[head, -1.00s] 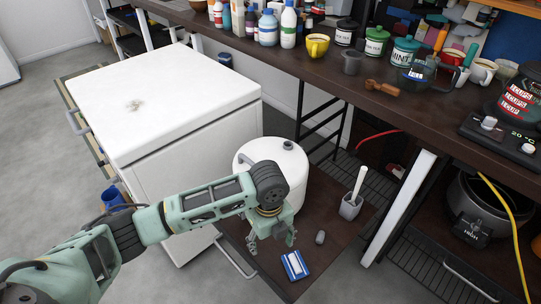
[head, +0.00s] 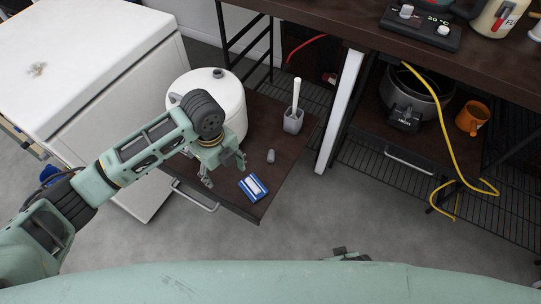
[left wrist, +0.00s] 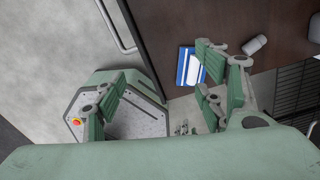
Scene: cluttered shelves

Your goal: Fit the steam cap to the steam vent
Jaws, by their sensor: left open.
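A small grey cylinder (head: 271,156), which looks like the steam cap, lies on the dark brown low shelf (head: 262,187). It also shows in the left wrist view (left wrist: 255,44), beyond the right-hand finger. A round white cooker (head: 232,98) stands behind my left gripper, with a dark round fitting (head: 218,73) on its top that looks like the steam vent. My left gripper (head: 224,172) is open and empty, pointing down in front of the cooker, left of the grey cylinder. In the left wrist view (left wrist: 160,90) its fingers are wide apart.
A blue and white box (head: 253,187) lies just in front of the cylinder. A grey holder (head: 293,121) with a white-handled tool stands behind it. A white cabinet (head: 85,60) is at the left. A yellow cable (head: 452,135) hangs at the right.

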